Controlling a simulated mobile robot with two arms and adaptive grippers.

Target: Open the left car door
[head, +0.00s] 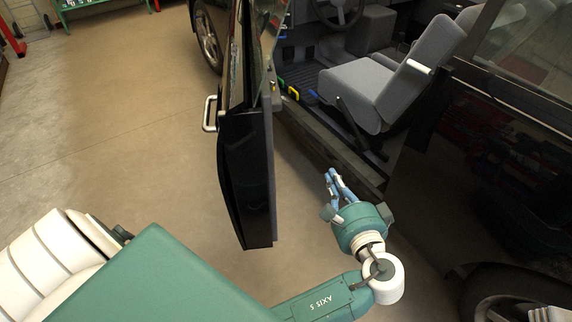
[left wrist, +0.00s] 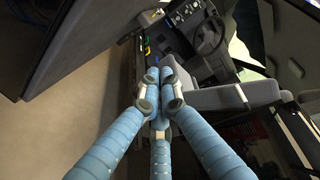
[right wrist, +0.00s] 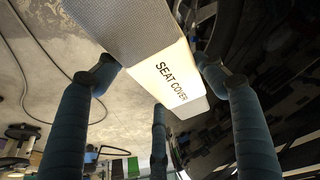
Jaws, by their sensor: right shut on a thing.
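The black car door (head: 245,170) stands wide open from the car body, seen nearly edge-on in the head view. Its pale loop handle (head: 209,113) is on the left, outer side. My left gripper (head: 334,178) is on the door's inner side, apart from it, near the car's sill. Its fingers are drawn together with nothing seen between them. In the left wrist view the fingertips (left wrist: 163,82) meet, and the dark door panel (left wrist: 75,40) is at upper left. My right gripper (right wrist: 158,78) is shut on a grey package with a white "SEAT COVER" label (right wrist: 165,75).
The cabin behind the opening shows a grey seat (head: 385,90) and a steering wheel (head: 338,12). The sill (head: 325,140) runs along the opening. Dark bodywork (head: 450,190) is at right. The tan floor (head: 130,130) left of the door is clear. A green bench (head: 100,8) is far back.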

